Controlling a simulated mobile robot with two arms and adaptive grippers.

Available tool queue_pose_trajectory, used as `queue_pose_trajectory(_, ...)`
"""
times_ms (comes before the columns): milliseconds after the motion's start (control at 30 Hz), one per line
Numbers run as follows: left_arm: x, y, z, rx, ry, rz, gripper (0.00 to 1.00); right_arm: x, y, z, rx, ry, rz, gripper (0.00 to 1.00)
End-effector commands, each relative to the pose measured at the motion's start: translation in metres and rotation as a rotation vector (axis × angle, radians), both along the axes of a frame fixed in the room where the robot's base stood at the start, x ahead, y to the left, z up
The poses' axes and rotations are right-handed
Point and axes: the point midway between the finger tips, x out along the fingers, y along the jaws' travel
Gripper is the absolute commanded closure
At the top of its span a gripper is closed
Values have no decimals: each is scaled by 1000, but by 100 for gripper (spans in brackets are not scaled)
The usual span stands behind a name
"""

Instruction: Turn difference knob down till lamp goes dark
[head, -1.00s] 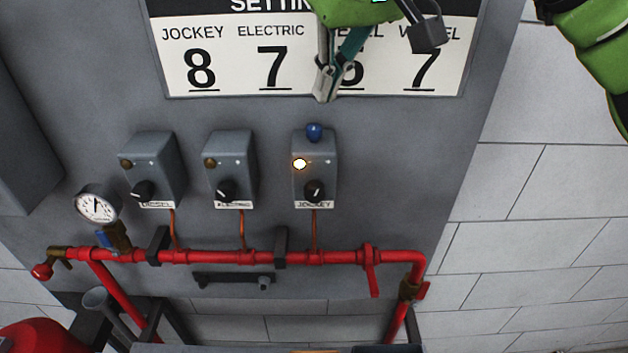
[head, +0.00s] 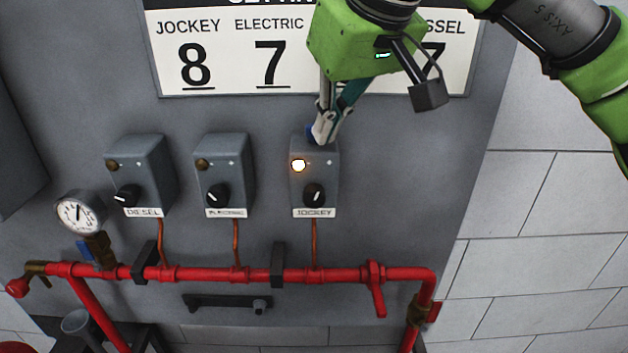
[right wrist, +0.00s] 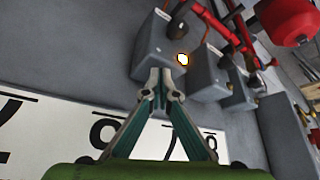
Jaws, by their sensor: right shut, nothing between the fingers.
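The jockey box (head: 328,181) hangs on the grey panel at centre right, with a lit lamp (head: 298,165) and a black knob (head: 314,195) on its front. A blue knob (head: 310,132) sits on its top, mostly hidden behind my right gripper (head: 323,138). That gripper is shut, its fingertips at the top of the box; I cannot tell whether they touch the knob. In the right wrist view the shut fingertips (right wrist: 161,84) are beside the jockey box (right wrist: 150,45) and the glowing lamp (right wrist: 182,59). My left gripper is not in view.
The diesel box (head: 155,175) and electric box (head: 238,172) hang to the left with dark lamps. A pressure gauge (head: 78,213) is at far left. A red pipe (head: 210,275) runs below. A settings sign (head: 220,85) is above.

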Motion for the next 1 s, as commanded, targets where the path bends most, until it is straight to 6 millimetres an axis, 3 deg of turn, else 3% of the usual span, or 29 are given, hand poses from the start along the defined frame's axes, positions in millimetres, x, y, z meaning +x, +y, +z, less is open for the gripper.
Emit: queue_pose_trajectory(1000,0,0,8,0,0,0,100,7,3,1,1,0,0,100)
